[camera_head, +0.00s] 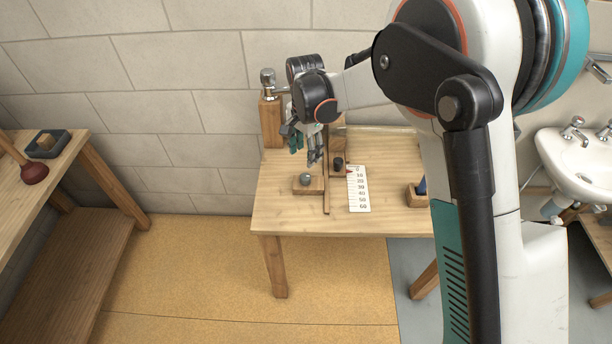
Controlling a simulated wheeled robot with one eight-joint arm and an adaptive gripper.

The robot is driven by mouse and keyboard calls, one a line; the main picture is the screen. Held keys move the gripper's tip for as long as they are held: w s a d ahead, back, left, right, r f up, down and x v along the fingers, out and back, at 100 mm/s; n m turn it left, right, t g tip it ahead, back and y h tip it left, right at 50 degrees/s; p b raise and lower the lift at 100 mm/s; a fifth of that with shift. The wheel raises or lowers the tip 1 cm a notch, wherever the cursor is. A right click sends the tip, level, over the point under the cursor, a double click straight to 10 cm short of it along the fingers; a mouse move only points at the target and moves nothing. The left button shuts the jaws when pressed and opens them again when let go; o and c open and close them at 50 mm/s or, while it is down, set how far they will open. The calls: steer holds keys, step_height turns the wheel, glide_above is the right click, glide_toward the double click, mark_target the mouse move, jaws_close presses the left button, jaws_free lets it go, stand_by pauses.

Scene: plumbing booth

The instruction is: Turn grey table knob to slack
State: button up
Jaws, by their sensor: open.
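The grey table knob (306,179) is a small round knob on a wooden block (301,188) near the left front part of the wooden table (290,217). My gripper (315,160) hangs above and slightly behind the knob, with its fingers pointing down. It is open and appears apart from the knob. A white scale card (358,189) marked from 0 to 60 lies to the right of the knob. A small red pointer (349,170) shows near the 0 to 10 marks, beside a dark cylinder (338,163).
A wooden post with a metal tap (268,82) stands behind the knob on the left. An upright wooden strip (326,190) stands between knob and card. A small wooden holder (416,198) sits at the right. A sink (580,160) is far right. The table's front left is clear.

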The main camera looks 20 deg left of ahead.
mark_target(305, 176)
step_height(305, 176, down, 11)
steer(key=b, duration=0.2)
steer(key=shift+r+b, duration=0.1)
steer(key=shift+b, duration=0.3)
steer(key=c, duration=1.1)
